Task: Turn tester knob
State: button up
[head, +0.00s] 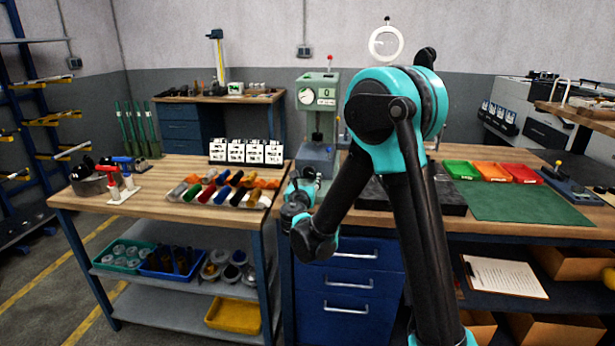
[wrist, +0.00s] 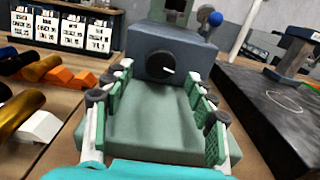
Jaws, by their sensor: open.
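The tester (head: 319,100) is a green column with a round dial, standing on a blue-grey base at the back of the bench. In the wrist view, the base's front box (wrist: 205,52) carries a round black knob (wrist: 160,66). A short white mark on the knob points right and slightly down. My gripper (wrist: 156,80) is open and empty, with its green-padded fingers spread to the left and right of the knob's line. I cannot tell how far the fingertips are from the knob. In the head view my gripper (head: 303,184) is in front of the tester base, and the knob is hidden.
Several coloured cylinders and blocks (head: 225,187) lie left of my gripper, with white labelled boxes (head: 246,151) behind them. A dark slab (wrist: 265,105) lies close on the right. A green mat (head: 525,203) and coloured trays (head: 492,172) are farther right.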

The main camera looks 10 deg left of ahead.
aim_at(309, 170)
jog(key=shift+w, duration=1.3)
jog(key=shift+c, duration=0.3)
jog(key=c, duration=1.1)
jog(key=shift+m, duration=1.7)
jog(key=o, duration=1.2)
jog(key=shift+c, duration=0.2)
